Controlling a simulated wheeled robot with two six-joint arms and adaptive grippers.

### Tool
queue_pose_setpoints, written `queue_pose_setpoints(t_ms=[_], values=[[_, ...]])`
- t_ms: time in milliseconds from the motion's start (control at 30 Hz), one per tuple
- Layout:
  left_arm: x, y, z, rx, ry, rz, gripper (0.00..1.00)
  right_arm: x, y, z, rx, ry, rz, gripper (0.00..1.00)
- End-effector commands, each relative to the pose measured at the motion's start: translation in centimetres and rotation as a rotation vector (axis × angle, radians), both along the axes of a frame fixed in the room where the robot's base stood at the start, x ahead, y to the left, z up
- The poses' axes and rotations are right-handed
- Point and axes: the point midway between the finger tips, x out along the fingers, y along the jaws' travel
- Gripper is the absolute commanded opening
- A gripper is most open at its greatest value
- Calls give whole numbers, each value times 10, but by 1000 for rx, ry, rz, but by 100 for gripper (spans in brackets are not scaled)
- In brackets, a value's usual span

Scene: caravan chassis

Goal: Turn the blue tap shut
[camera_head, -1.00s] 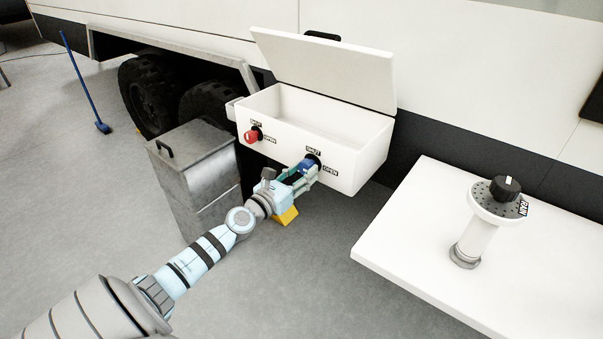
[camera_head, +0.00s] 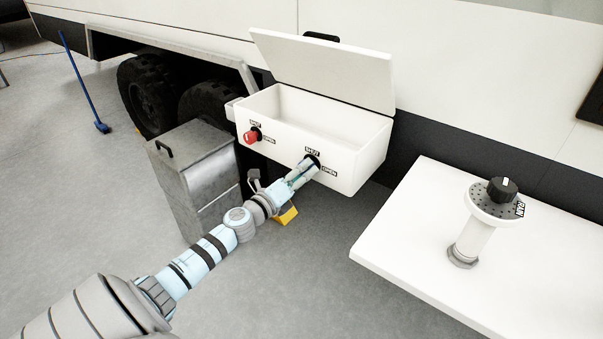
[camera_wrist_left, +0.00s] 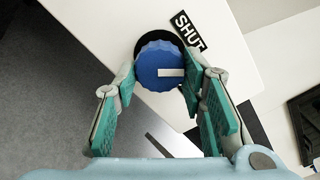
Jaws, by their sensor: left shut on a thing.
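The blue tap (camera_wrist_left: 151,60) is a ribbed round knob with a white pointer line. It sits on the front of the white box (camera_head: 350,165). In the left wrist view the line points right, and the SHUT label (camera_wrist_left: 188,31) lies up and right of the knob, off the line's direction. My left gripper (camera_head: 307,167) is shut on the knob, with one green-padded finger on each side of it. In the head view the gripper hides most of the knob; SHUT and OPEN labels show beside it. My right gripper is not in view.
A red tap (camera_head: 251,136) is left on the same box, whose lid (camera_head: 325,68) stands open. A metal bin (camera_head: 195,165) is left of my arm. A yellow block (camera_head: 287,215) is beneath. A white table (camera_head: 400,250) with a black-knobbed post (camera_head: 474,235) is right.

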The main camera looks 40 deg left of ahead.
Motion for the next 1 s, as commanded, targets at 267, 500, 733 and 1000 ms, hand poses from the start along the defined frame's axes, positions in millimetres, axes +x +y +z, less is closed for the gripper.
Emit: queue_pose_setpoints(t_ms=[267,500,733,1000], values=[[0,-1,1,-259,-4,0,9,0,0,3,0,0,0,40],[0,-1,1,-460,-8,1,9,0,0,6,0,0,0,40],[0,-1,1,-596,-11,1,9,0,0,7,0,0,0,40],[0,-1,2,-670,-12,1,9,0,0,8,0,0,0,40]])
